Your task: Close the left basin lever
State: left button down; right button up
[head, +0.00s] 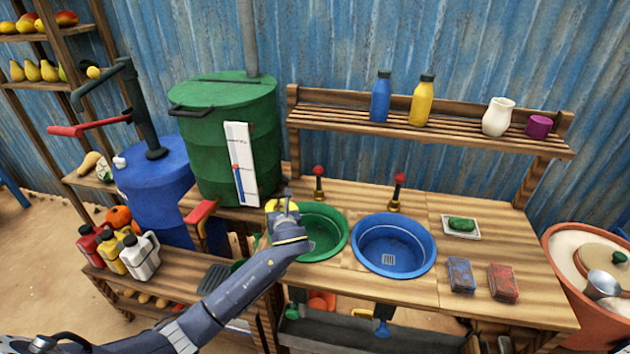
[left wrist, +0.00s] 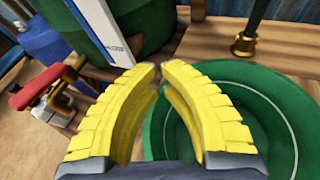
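The left basin is green (head: 338,242) and set in the wooden counter. Behind it stands a thin dark lever (head: 318,184) with a red knob and a brass base, close to upright. The brass base (left wrist: 243,46) and lower rod show in the left wrist view; the knob is out of that view. My left gripper (head: 283,204) is over the green basin's left rim, in front and to the left of the lever, apart from it. Its yellow fingers (left wrist: 160,68) have a narrow gap at the tips and nothing between them. My right gripper is not in view.
A blue basin (head: 393,243) with its own red-knobbed lever (head: 397,190) is to the right. A green barrel (head: 225,140) with a red-handled tap (head: 200,213) and a white gauge board (head: 241,163) stands close on the left. A shelf (head: 430,125) with bottles hangs behind.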

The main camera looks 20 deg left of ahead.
pick_arm(q)
jog(key=a+m+t, duration=0.1)
jog(key=m+t+h, duration=0.5)
jog(key=h, duration=0.4)
send_near(317, 176)
jog(key=w, duration=0.7)
jog(key=shift+w+d, duration=0.1)
jog(key=shift+d, duration=0.2)
jog(key=shift+w, duration=0.15)
jog(key=shift+w+a+r, duration=0.1)
jog(key=shift+w+r, duration=0.25)
jog(key=shift+w, duration=0.45)
jog(key=shift+s, duration=0.15)
